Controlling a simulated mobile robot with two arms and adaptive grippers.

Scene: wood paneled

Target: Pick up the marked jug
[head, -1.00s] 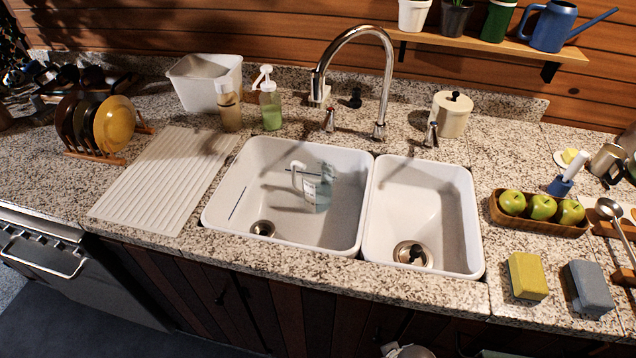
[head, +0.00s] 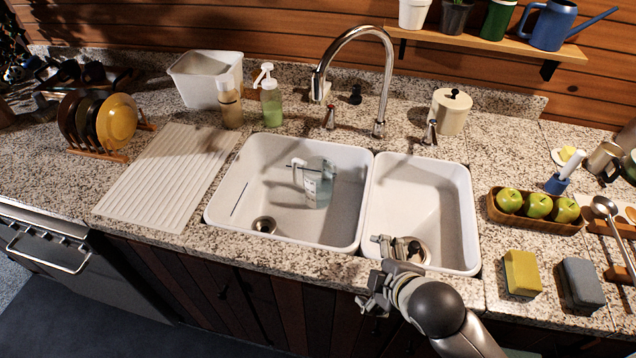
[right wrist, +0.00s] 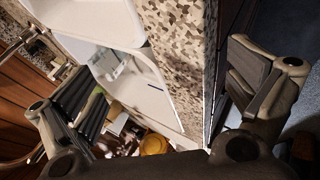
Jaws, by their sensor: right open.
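The marked jug (head: 318,187) is clear, with pale printing on its side and a handle toward the left. It stands in the large left basin (head: 285,165) of the white sink, near that basin's right side. It also shows, partly, in the right wrist view (right wrist: 110,66). My right gripper (head: 376,272) is open and empty at the sink's front edge, in front of the small right basin. It is to the right of the jug and nearer to me, apart from it. My left gripper is not in view.
A tall chrome faucet (head: 386,85) arches behind the sink. The divider (head: 366,195) stands between the jug's basin and the right basin. Soap bottles (head: 271,105) stand behind the left basin. An apple tray (head: 493,209) and two sponges (head: 521,273) lie to the right.

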